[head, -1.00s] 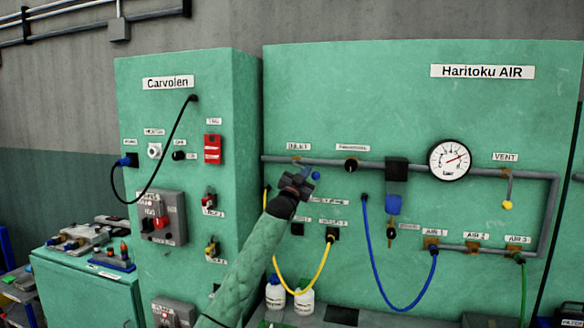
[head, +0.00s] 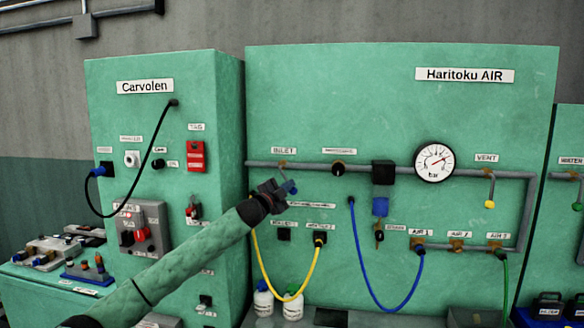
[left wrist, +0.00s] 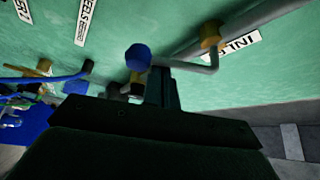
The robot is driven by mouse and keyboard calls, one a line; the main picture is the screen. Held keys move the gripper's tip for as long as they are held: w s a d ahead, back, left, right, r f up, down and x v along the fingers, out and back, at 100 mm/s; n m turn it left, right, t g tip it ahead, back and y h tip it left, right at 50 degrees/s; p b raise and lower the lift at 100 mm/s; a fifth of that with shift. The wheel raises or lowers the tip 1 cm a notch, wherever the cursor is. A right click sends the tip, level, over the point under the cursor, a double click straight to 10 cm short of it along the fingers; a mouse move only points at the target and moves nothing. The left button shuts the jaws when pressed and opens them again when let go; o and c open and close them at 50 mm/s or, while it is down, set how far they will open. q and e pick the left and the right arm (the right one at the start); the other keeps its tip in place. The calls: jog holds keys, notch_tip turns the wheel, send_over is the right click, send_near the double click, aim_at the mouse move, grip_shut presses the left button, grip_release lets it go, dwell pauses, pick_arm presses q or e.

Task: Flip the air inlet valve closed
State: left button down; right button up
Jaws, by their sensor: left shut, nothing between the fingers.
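The air inlet valve (head: 283,164) is a small brass fitting on the grey pipe under the INLET label. Its thin lever ends in a blue knob (head: 291,188), which sits below the valve and slightly right, partly hidden by my gripper. In the left wrist view the blue knob (left wrist: 138,57), the bent grey lever (left wrist: 195,68) and the brass fitting (left wrist: 210,36) show clearly. My left gripper (head: 280,190) is shut and empty, its fingertips right at the lever near the knob. The fingers (left wrist: 161,88) overlap the lever in the wrist view; contact is unclear. My right gripper is out of view.
The pipe runs right to a pressure gauge (head: 434,162) and the vent valve with a yellow knob (head: 490,204). A yellow hose (head: 300,290) and a blue hose (head: 365,270) hang below. The Carvolen cabinet (head: 160,100) juts out at left.

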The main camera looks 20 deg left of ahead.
pick_arm(q)
jog(key=shift+s+a+f, duration=0.15)
jog(key=shift+a+f, duration=0.15)
jog(key=shift+a, duration=0.45)
jog(key=shift+s+a+f, duration=0.15)
jog(key=shift+a+f, duration=0.1)
jog(key=shift+a, duration=0.45)
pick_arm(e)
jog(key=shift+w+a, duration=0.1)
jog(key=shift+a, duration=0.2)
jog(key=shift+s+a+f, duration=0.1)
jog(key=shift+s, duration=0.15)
